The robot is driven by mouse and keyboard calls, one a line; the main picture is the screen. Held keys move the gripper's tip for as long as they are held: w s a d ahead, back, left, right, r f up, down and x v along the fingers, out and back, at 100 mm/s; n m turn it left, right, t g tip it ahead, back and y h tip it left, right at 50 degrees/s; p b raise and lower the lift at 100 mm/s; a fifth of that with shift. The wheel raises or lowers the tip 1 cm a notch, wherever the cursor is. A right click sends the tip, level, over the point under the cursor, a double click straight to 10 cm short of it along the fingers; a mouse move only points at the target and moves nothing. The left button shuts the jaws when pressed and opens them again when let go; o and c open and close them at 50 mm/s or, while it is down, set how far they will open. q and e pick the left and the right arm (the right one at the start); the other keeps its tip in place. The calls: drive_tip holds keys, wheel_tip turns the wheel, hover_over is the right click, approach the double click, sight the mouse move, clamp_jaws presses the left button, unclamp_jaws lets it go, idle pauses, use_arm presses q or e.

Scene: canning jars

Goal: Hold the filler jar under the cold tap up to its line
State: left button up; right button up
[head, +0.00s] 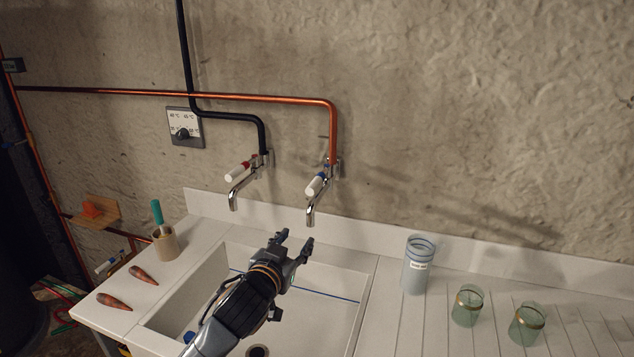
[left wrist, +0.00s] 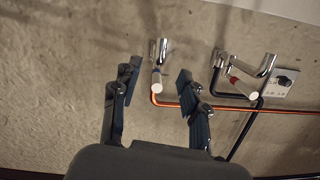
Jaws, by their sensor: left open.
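The filler jar is most likely the tall pale jar (head: 417,265) with blue bands near its top and a small white label. It stands upright on the ribbed drainer right of the sink; I cannot tell its fill. The cold tap (head: 312,205), with a white and blue handle, hangs from the copper pipe. It also shows in the left wrist view (left wrist: 158,55), between the fingers in the picture. My left gripper (head: 294,244) is open and empty over the sink, below the cold tap's spout and left of the jar. My right gripper is out of view.
The sink (head: 367,300) has a blue line inside. The red-marked tap (head: 236,188) is left of the cold one. Two green glass jars (head: 467,306) (head: 527,323) stand right of the tall jar.

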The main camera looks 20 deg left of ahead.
use_arm(q)
drive_tip(key=t, duration=0.2)
approach(314, 181)
drive_tip(key=s, duration=0.2)
drive_tip(key=w+p, duration=0.1)
drive_tip(key=w, duration=0.3)
drive_tip(key=w+p, duration=0.1)
drive_tip(key=w, duration=0.3)
drive_tip(key=w+p, duration=0.1)
drive_tip(key=w, duration=0.3)
drive_tip(key=shift+f, duration=0.3)
drive_tip(key=shift+w+d+f+p, duration=0.1)
drive_tip(key=shift+w+p, duration=0.2)
drive_tip(key=shift+w, duration=0.6)
clamp_jaws()
